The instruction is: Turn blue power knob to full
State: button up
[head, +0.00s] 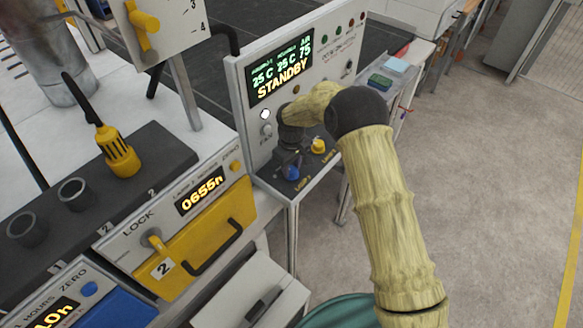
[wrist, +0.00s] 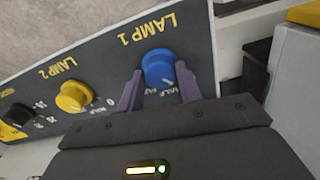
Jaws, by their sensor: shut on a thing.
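The blue knob under the LAMP 1 label (wrist: 158,68) is on a dark panel. It also shows in the head view (head: 291,172), low on the control box's front ledge. My gripper (wrist: 159,80) has its two purple fingers on either side of the blue knob and is shut on it. In the head view my gripper (head: 290,150) reaches down over the knob from above. A HALF mark is partly readable beside the knob; the gripper hides part of its scale, so the exact setting is unclear.
A yellow LAMP 2 knob (wrist: 73,96) and a black knob (wrist: 18,113) sit beside it on the panel. The control box display (head: 282,75) reads STANDBY. A yellow drawer (head: 200,240) with a black handle is to the left. The floor at right is clear.

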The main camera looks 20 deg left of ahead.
aim_at(292, 169)
jog(key=m+b, duration=0.3)
jog(key=shift+f+m, duration=0.1)
jog(key=shift+m, duration=0.3)
jog(key=m+b, duration=0.2)
jog(key=m, duration=0.2)
jog(key=shift+m+b, duration=0.3)
jog(key=shift+b, duration=0.05)
jog(key=m+b, duration=0.1)
jog(key=m, duration=0.3)
jog(key=shift+m, duration=0.3)
jog(key=shift+r+m, duration=0.2)
jog(key=shift+m, duration=1.7)
jog(key=o, duration=1)
notch_tip(292, 169, up, 17)
jog(key=b, duration=0.3)
jog(key=shift+r+b, duration=0.15)
jog(key=shift+b, duration=0.2)
